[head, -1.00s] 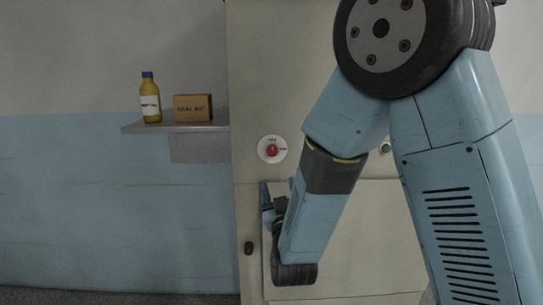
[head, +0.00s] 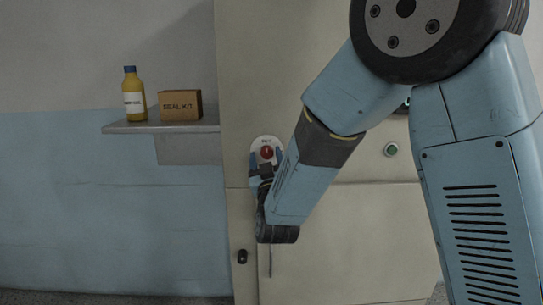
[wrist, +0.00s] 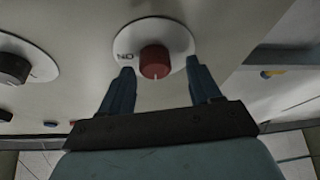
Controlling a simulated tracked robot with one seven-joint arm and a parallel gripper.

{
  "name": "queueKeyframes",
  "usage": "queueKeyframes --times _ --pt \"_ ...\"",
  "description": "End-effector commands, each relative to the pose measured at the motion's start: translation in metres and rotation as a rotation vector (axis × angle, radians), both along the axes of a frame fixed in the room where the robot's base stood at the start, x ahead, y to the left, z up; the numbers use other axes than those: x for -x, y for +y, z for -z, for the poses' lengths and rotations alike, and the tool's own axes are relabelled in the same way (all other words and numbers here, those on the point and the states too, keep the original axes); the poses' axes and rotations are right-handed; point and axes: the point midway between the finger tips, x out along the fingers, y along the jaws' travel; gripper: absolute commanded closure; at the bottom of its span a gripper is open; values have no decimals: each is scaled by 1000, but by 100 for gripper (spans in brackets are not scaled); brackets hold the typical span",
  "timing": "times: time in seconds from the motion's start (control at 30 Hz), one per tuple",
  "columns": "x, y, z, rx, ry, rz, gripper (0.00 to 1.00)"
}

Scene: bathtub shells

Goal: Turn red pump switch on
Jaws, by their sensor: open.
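The red pump switch (head: 267,152) is a round red knob on a white disc on the beige cabinet front. In the wrist view the red knob (wrist: 155,62) stands out from its white plate (wrist: 178,38), which has black lettering on its left side. My gripper (head: 266,160) is just below the knob in the head view and hides the lower part of the disc. In the wrist view my gripper (wrist: 157,72) is open, with one blue finger on each side of the knob and a gap to it on both sides. The fingers do not visibly touch the knob.
A black knob (wrist: 12,68) on a white disc is at the left in the wrist view. A green button (head: 391,149) is on the cabinet to the right. A shelf (head: 130,128) at the left holds a yellow bottle (head: 134,95) and a seal kit box (head: 181,105).

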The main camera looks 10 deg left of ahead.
Motion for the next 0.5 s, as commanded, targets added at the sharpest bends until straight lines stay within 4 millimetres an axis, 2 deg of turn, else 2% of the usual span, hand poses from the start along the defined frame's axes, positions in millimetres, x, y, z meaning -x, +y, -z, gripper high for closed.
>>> queueKeyframes --times 0.33,0.5 --pt "-8 -8 -1 0 0 17 37" --pt "-9 -10 -1 1 0 20 53"
